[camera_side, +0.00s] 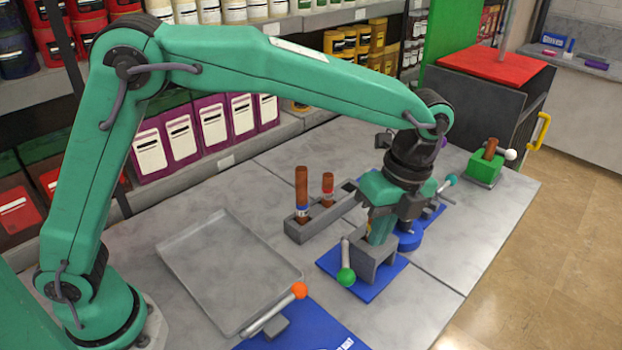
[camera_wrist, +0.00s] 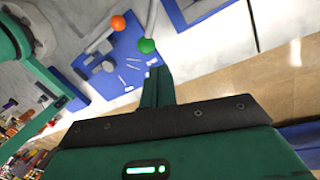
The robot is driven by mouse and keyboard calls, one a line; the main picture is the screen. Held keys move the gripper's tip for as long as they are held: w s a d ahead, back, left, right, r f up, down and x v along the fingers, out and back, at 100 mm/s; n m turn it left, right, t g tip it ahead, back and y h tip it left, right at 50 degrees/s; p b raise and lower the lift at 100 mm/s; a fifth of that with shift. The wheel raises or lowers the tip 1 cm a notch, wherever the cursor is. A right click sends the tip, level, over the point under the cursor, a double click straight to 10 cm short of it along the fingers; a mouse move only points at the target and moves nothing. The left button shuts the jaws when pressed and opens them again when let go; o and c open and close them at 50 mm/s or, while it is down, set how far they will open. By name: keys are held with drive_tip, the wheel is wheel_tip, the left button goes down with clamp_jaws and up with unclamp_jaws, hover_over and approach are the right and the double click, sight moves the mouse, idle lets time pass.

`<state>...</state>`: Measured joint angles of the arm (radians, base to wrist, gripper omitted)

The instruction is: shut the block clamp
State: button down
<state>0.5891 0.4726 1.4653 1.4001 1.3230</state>
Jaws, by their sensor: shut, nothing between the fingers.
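A grey block clamp (camera_side: 369,266) stands on a small blue plate (camera_side: 330,262) at the table's middle right. Its lever carries a green ball (camera_side: 346,277) that hangs low at the block's left front; the ball also shows in the wrist view (camera_wrist: 147,46). My gripper (camera_side: 382,236) points down just above or into the top of the grey block. Its fingers are together with nothing between them. In the wrist view, my gripper's finger (camera_wrist: 157,86) reaches toward the green ball. I cannot tell whether the finger touches the block or lever.
An orange-ball lever (camera_side: 298,290) rises from a blue base (camera_side: 310,332) in front. A grey holder (camera_side: 300,230) with two brown-handled pieces stands left of the gripper. A green block (camera_side: 484,168) with a white ball is far right. An empty tray (camera_side: 215,280) lies left.

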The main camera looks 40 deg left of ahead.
sight(346, 262)
drive_tip(key=w+d+r+n, duration=0.1)
drive_tip(key=n, duration=0.4)
drive_tip(key=w+d+n, duration=0.1)
drive_tip(key=n, duration=0.4)
drive_tip(key=w+r+n, duration=0.1)
drive_tip(key=w+n, duration=0.1)
drive_tip(key=n, duration=0.2)
drive_tip(key=shift+d+r+n, duration=0.3)
drive_tip(key=shift+d+n, duration=0.1)
drive_tip(key=shift+f, duration=0.15)
drive_tip(key=s+a+f, duration=0.3)
drive_tip(key=s+f, duration=0.2)
drive_tip(key=f, duration=0.5)
drive_tip(key=shift+a, duration=0.3)
drive_tip(key=shift+f, duration=0.1)
